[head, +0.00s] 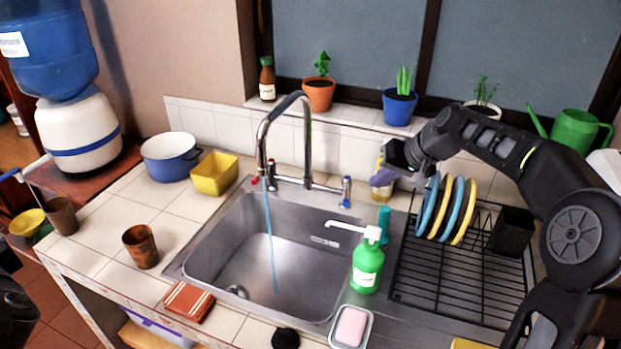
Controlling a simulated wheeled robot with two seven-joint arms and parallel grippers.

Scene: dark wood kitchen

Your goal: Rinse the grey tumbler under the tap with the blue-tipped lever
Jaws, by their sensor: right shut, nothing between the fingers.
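The tap (304,130) arches over the steel sink (215,240). A thin bluish stream of water (270,240) runs from its spout into the basin. The blue-tipped lever (347,188) is at the right of the tap base, and a red-tipped lever (255,182) is at the left. My right gripper (382,178) is shut and empty, just right of the blue-tipped lever and apart from it. No clearly grey tumbler shows; a rust-brown tumbler (140,246) and a duller brown one (60,215) stand on the left counter. My left gripper is out of view.
A green soap bottle (367,268) and a pink soap dish (351,327) stand at the sink's right front. A dish rack (450,280) holds several plates. A yellow tub (214,175) and a blue-white pot (170,158) stand behind left. The basin looks clear.

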